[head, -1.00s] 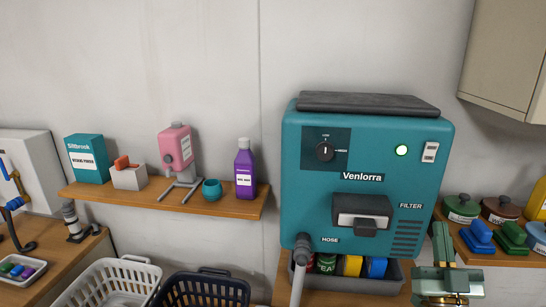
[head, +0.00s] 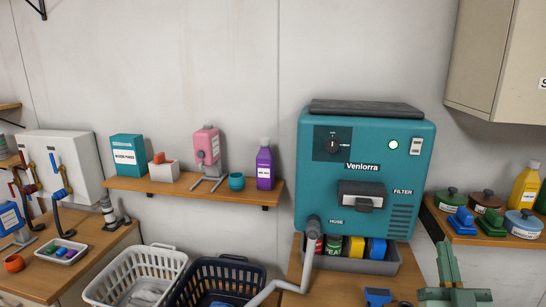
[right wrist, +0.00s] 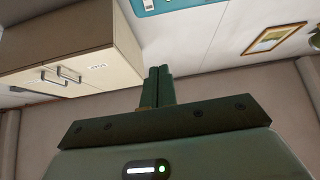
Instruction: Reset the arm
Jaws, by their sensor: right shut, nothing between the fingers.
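My right gripper (head: 449,264) is at the bottom right of the head view, in front of the teal Venlorra machine and the right shelf. In the right wrist view its green fingers (right wrist: 159,85) are together, with nothing between them. The fingers point toward the wall and ceiling area, with a cabinet to their left. My left gripper does not show.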

